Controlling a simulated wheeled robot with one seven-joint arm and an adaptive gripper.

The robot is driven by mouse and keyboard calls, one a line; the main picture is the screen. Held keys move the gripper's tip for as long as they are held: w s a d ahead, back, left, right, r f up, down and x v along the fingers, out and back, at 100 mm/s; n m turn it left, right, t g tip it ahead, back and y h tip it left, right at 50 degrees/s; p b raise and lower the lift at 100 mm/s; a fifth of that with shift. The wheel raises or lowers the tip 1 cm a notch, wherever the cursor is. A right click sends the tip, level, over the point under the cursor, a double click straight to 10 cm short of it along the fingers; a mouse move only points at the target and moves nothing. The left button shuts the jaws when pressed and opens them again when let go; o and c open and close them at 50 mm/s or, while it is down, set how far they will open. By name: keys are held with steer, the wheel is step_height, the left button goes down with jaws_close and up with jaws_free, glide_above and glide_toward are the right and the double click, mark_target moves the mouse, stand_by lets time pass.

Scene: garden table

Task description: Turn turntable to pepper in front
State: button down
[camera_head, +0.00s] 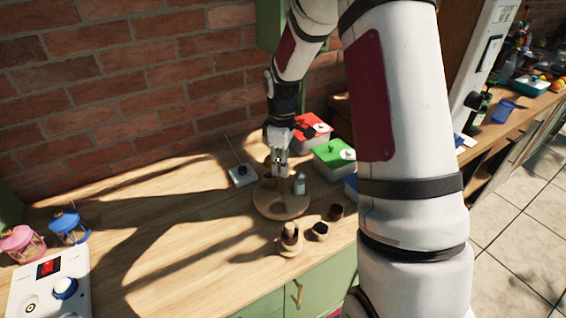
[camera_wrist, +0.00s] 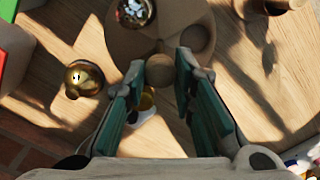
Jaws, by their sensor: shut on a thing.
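The turntable (camera_head: 281,209) is a round wooden disc on the table, with a darker round recess in it. In the wrist view its disc (camera_wrist: 165,40) fills the top middle. A pale shaker with a metallic cap (camera_head: 299,184) stands upright on its right side; it shows at the top of the wrist view (camera_wrist: 135,12). I cannot read which spice it holds. My gripper (camera_head: 280,172) points down over the turntable, shut on a rounded wooden knob (camera_wrist: 160,70) between the fingertips. A golden object (camera_wrist: 147,99) is partly hidden behind a finger.
Small wooden cups (camera_head: 289,240) stand close in front of the turntable. Red (camera_head: 312,132) and green (camera_head: 334,157) lidded boxes stand behind right. A white device with an antenna (camera_head: 242,175) is at left. The table's left middle is clear.

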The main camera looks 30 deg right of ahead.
steer(key=shift+n+p, duration=0.95)
steer(key=shift+n, duration=1.45)
steer(key=shift+n+p, duration=0.6)
steer(key=shift+n, duration=1.7)
steer(key=c, duration=1.3)
jaws_free()
steer(key=shift+c, duration=0.2)
step_height(320, 180, up, 12)
